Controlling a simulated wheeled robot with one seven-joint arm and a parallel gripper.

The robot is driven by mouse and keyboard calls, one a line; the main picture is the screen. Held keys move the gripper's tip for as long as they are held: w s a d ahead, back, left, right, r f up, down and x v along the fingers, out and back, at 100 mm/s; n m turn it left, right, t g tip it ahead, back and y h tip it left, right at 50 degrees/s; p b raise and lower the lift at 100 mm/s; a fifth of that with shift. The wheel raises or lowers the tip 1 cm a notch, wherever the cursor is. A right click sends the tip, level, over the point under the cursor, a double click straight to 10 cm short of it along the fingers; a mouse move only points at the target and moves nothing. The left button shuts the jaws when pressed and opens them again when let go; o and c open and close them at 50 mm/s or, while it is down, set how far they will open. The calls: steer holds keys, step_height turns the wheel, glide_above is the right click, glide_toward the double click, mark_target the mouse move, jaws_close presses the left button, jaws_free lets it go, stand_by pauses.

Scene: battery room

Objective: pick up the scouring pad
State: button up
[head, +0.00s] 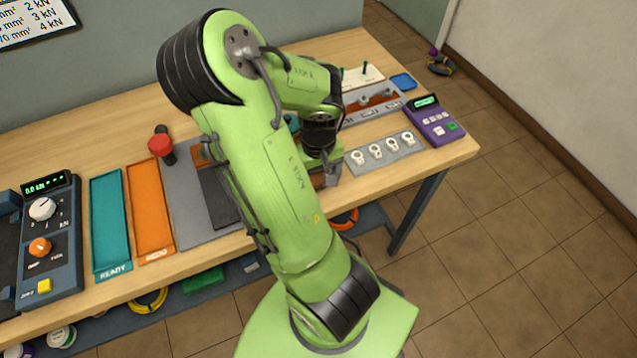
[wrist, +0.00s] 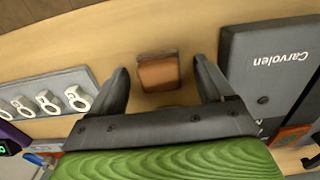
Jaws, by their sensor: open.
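The scouring pad (wrist: 158,74) shows in the wrist view as a small brown-orange block with a darker far edge. It lies on the wooden bench top. My gripper (wrist: 160,68) is open, with one finger to each side of the pad and visible gaps on both sides. No contact shows, and I cannot tell how high the fingertips are above the bench. In the head view my green arm covers most of this area, and I cannot make out the pad there.
A grey tray of ring lugs (wrist: 47,103) lies left of the gripper; it also shows in the head view (head: 384,164). A dark grey case marked Carvolen (wrist: 262,75) stands close on the right. A purple meter (head: 431,120) sits at the bench's right end.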

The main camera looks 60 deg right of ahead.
mark_target(319, 178)
steer(key=c, duration=1.1)
step_height(319, 178, up, 10)
steer(key=p, duration=0.4)
